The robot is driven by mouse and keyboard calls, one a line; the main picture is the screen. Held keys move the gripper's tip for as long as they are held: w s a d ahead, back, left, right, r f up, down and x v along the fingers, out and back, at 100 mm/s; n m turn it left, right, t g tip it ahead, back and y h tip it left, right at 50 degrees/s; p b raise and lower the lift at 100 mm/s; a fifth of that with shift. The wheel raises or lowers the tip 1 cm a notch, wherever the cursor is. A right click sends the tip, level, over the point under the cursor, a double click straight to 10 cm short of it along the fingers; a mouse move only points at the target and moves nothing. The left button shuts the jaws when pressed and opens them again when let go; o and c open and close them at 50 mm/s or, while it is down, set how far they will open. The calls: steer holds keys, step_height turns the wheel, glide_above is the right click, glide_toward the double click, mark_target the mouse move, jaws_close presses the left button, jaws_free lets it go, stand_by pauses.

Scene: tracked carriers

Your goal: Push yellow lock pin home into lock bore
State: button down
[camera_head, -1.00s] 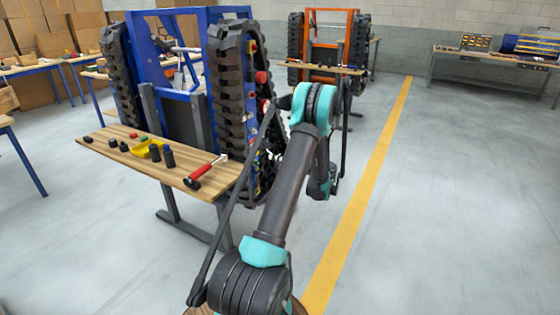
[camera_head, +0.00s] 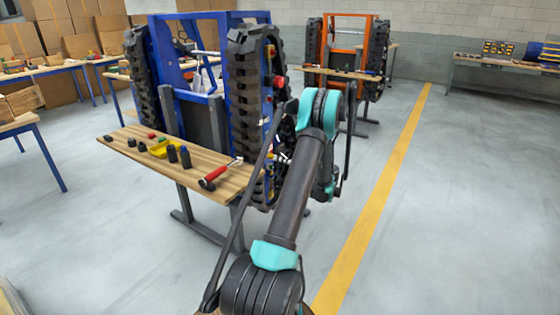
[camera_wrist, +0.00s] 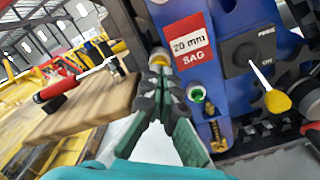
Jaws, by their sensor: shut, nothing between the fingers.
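In the wrist view my gripper (camera_wrist: 160,80) is shut and empty, its dark fingertips close together. A yellow round piece (camera_wrist: 158,57), which looks like the lock pin's head, shows just beyond the fingertips against the blue carrier side (camera_wrist: 228,70). Whether the tips touch it, and how deep it sits, I cannot tell. The bore is hidden behind it. In the head view the blue tracked carrier (camera_head: 222,60) stands behind my arm. My gripper is hidden there.
An orange carrier (camera_head: 345,35) stands behind. Floor at right is clear.

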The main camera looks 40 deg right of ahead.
steer(key=shift+w+a, duration=0.2)
steer(key=shift+w, duration=0.3)
stand_by(0.3)
